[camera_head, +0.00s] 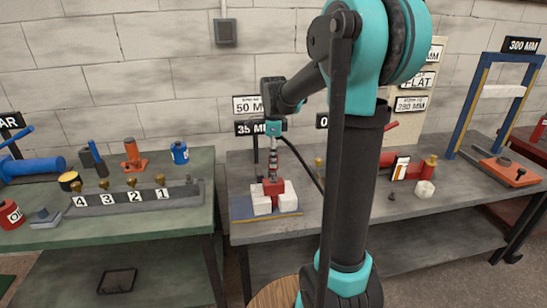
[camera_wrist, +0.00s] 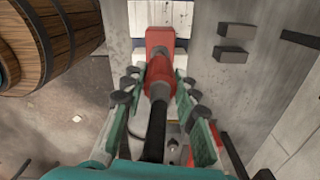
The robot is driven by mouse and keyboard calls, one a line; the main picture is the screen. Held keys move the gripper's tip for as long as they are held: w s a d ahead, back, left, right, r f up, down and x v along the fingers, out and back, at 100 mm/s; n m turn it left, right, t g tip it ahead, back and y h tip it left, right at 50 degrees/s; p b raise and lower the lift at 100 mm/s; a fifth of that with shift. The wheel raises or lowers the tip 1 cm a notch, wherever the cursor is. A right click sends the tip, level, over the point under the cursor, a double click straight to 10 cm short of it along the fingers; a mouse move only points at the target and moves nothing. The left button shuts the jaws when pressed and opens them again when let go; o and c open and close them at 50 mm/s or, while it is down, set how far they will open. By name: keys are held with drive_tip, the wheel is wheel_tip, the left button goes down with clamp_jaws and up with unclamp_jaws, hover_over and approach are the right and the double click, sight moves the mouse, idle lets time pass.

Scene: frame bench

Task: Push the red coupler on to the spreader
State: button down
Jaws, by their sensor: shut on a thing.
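The red coupler (camera_wrist: 158,72) is a narrow red cylinder with a black hose (camera_wrist: 154,135) running back from it. My gripper (camera_wrist: 158,84) is shut on the coupler, with a finger on each side. In the head view my gripper (camera_head: 273,150) points down over the bench. The spreader (camera_head: 273,187) seems to be the red block between white blocks, directly below it. The spreader's red body (camera_wrist: 167,38) also shows just beyond the coupler in the wrist view. The coupler's front end overlaps it there; I cannot tell whether they are joined.
White blocks (camera_head: 287,200) flank the spreader on a blue and yellow plate (camera_head: 243,209). The right bench holds a blue frame press (camera_head: 464,110) and a white nut (camera_head: 425,189). The left bench has a numbered rack (camera_head: 150,198). A barrel (camera_wrist: 50,40) shows in the wrist view.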

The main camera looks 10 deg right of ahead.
drive_tip(key=shift+f, duration=1.8)
drive_tip(key=c, duration=1.1)
unclamp_jaws()
drive_tip(key=shift+r, duration=0.1)
wheel_tip(320, 180, up, 12)
drive_tip(key=shift+f, duration=0.1)
